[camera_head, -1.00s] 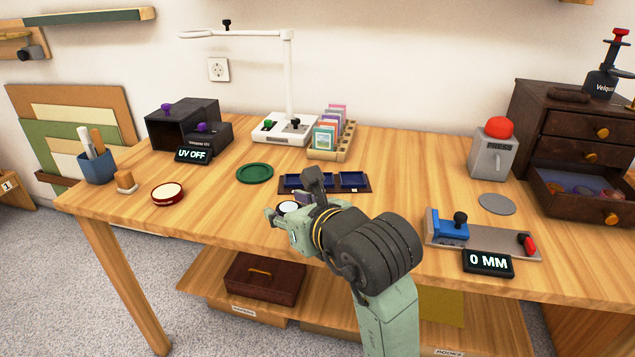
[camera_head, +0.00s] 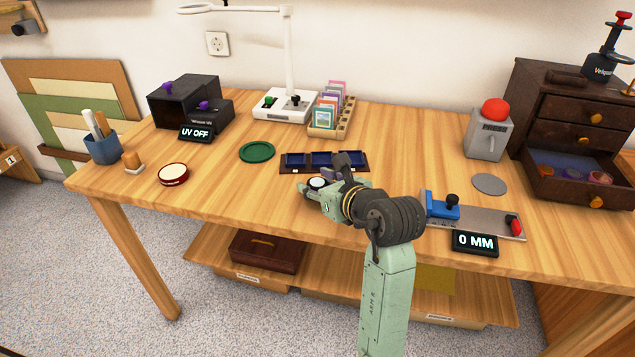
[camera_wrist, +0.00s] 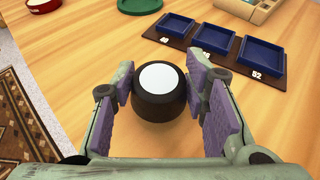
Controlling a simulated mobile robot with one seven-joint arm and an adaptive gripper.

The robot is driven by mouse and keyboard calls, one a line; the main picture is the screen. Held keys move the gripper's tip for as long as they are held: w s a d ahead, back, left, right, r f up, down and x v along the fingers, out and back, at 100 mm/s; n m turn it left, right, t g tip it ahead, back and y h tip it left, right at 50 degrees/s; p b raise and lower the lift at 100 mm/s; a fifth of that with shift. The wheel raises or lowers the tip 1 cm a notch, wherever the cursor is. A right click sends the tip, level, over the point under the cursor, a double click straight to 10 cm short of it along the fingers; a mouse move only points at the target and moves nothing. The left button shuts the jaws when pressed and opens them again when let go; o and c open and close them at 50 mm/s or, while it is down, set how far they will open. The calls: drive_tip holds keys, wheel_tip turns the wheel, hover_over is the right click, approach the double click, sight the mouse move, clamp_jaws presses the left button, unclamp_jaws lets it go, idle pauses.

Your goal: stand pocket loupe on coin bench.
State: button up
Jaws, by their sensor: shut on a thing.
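The pocket loupe is a squat black cylinder with a white round top (camera_wrist: 161,78), seen between my fingers in the wrist view; its white top also shows in the head view (camera_head: 316,183). My gripper (camera_head: 322,186) is shut on it, with one purple-padded finger at each side in the wrist view. The loupe looks upright, over the front middle of the wooden coin bench (camera_head: 240,200). Its underside is hidden, so I cannot tell whether it touches the wood.
A dark strip with blue trays (camera_head: 322,160) lies just behind my gripper. A green round dish (camera_head: 257,152) and a red-rimmed dish (camera_head: 173,174) are to the left. A metal slide gauge (camera_head: 485,222) lies to the right. Bare wood lies between the dishes and my gripper.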

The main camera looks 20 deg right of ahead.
drive_tip(key=shift+f, duration=0.2)
drive_tip(key=o, duration=1.1)
drive_tip(key=shift+r, duration=0.25)
drive_tip(key=b+v, duration=0.1)
drive_tip(key=v, duration=1.1)
